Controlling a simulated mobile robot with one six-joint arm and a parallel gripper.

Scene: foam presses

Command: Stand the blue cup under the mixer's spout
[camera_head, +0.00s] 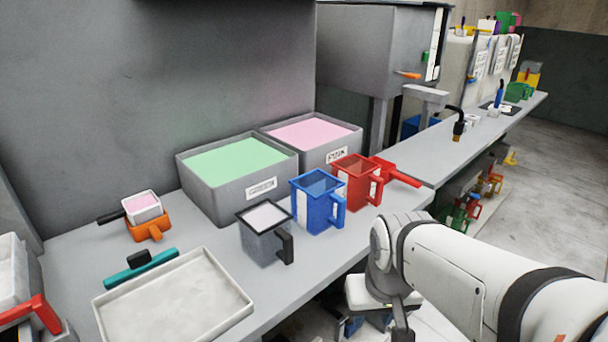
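The blue cup (312,212) stands upright on the grey bench, its handle toward the right. It is between a grey cup with a black handle (262,246) and a red cup (352,186). A dark bent spout with a brass-coloured end (458,128) is over the bench farther back on the right; I take it for the mixer's spout. No cup shows under it. My gripper (402,325) is low at the bottom edge, right of the blue cup and apart from it. Its fingers are cut off or hidden, so its opening does not show.
Bins of green (208,200) and pink (345,148) material stand behind the cups. A red-handled item (400,175) lies right of the red cup. A pale tray (178,305) is at front left. The bench before the spout looks mostly clear.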

